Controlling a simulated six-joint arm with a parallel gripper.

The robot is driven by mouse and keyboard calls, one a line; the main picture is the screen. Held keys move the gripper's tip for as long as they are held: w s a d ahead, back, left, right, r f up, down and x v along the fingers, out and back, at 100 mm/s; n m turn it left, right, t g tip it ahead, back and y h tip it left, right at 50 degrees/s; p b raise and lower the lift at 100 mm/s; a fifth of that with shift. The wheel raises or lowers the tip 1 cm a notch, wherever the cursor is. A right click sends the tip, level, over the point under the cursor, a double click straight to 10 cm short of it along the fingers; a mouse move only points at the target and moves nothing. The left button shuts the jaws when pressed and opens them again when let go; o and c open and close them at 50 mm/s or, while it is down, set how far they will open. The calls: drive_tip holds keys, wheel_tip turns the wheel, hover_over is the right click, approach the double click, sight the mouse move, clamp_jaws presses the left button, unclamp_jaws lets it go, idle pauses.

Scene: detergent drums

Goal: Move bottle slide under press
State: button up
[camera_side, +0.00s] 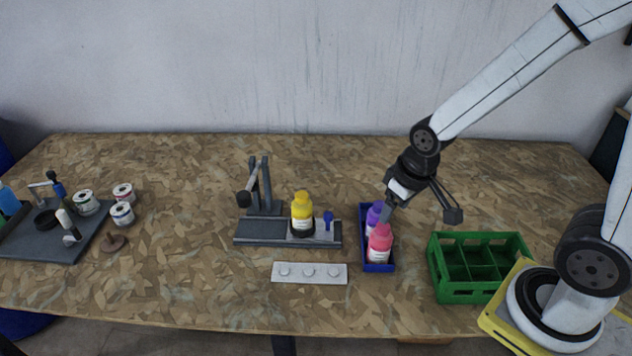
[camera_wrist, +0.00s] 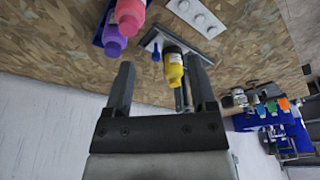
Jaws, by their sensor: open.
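The yellow bottle (camera_side: 302,212) stands upright on the slide (camera_side: 313,230), a grey plate on the dark rail of the press (camera_side: 263,188). A blue knob (camera_side: 328,219) rises from the slide just right of the bottle. The press's post and lever are left of the bottle, so the bottle is beside the press, not beneath it. In the wrist view, my gripper's fingers (camera_wrist: 162,82) are apart with nothing held. The yellow bottle (camera_wrist: 173,68) and blue knob (camera_wrist: 156,52) appear beyond them.
A blue tray (camera_side: 379,268) holds a pink bottle (camera_side: 379,245) and a purple bottle (camera_side: 373,217) close below my gripper. A green crate (camera_side: 465,295) stands to the right. A white strip (camera_side: 310,280) with three round pieces lies in front of the press. Cans (camera_side: 85,203) are far left.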

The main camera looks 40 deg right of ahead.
drive_tip(key=w+d+f+g, duration=0.1)
drive_tip(key=w+f, duration=0.2)
drive_tip(key=w, duration=0.8)
drive_tip(key=g, duration=0.1)
approach(328, 213)
drive_tip(key=shift+s+a+f, duration=0.1)
drive_tip(key=shift+s+f, duration=0.1)
drive_tip(key=shift+f, duration=0.05)
drive_tip(key=shift+w+f+g, duration=0.3)
drive_tip(key=shift+w+f, duration=0.15)
drive_tip(key=shift+f, duration=0.05)
drive_tip(key=shift+f, duration=0.15)
drive_tip(key=shift+f, duration=3.75)
clamp_jaws()
